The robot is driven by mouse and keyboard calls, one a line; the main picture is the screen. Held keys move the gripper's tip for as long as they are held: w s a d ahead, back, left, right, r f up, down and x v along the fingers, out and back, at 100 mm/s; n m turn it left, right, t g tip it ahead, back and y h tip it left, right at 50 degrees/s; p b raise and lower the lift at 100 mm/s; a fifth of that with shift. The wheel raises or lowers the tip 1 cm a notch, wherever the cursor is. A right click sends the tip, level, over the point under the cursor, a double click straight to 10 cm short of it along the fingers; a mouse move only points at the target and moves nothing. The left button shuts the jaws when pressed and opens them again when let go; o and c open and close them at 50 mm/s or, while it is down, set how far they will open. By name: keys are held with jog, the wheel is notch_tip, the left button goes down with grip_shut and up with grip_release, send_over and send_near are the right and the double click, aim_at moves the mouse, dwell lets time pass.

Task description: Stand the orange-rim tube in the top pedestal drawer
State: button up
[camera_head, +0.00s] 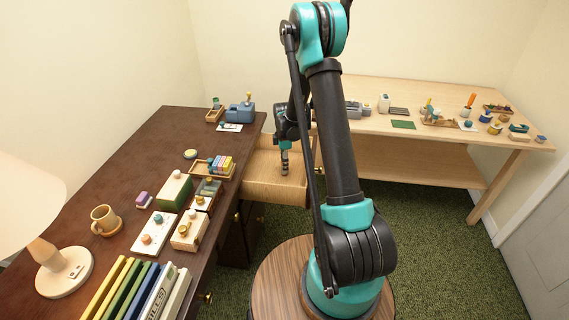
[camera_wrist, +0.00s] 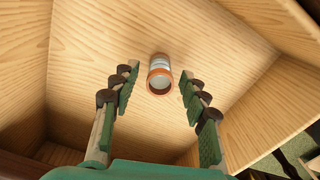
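The tube (camera_wrist: 159,70) has an orange rim and a pale grey body. In the wrist view it appears upright on the floor of the open wooden drawer (camera_wrist: 232,50), rim toward the camera. My gripper (camera_wrist: 160,84) is open, with one finger on each side of the tube and a visible gap on both sides. In the head view my gripper (camera_head: 284,166) hangs straight down into the pulled-out drawer (camera_head: 262,187) beside the dark desk. I cannot make out the tube separately there.
The dark desk (camera_head: 128,172) at left holds a lamp, mug (camera_head: 103,218), boxes, books and a tray of coloured blocks (camera_head: 213,167). A pale bench (camera_head: 365,125) with small items stands behind. Drawer walls surround my gripper closely; the drawer floor around the tube is bare.

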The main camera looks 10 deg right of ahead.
jog(key=shift+r, duration=0.1)
notch_tip(320, 180, up, 11)
jog(key=s+d+r+m+t, duration=0.1)
jog(key=s+r+m, duration=0.3)
jog(key=s, duration=0.3)
jog(key=s+d+r+m+t, duration=0.1)
jog(key=s+d+r+m, duration=0.2)
jog(key=s, duration=0.5)
jog(key=s+f+m+t, duration=0.2)
jog(key=s+m, duration=0.8)
jog(key=s, duration=0.5)
jog(key=shift+s, duration=0.35)
jog(key=shift+w+d+f, duration=0.1)
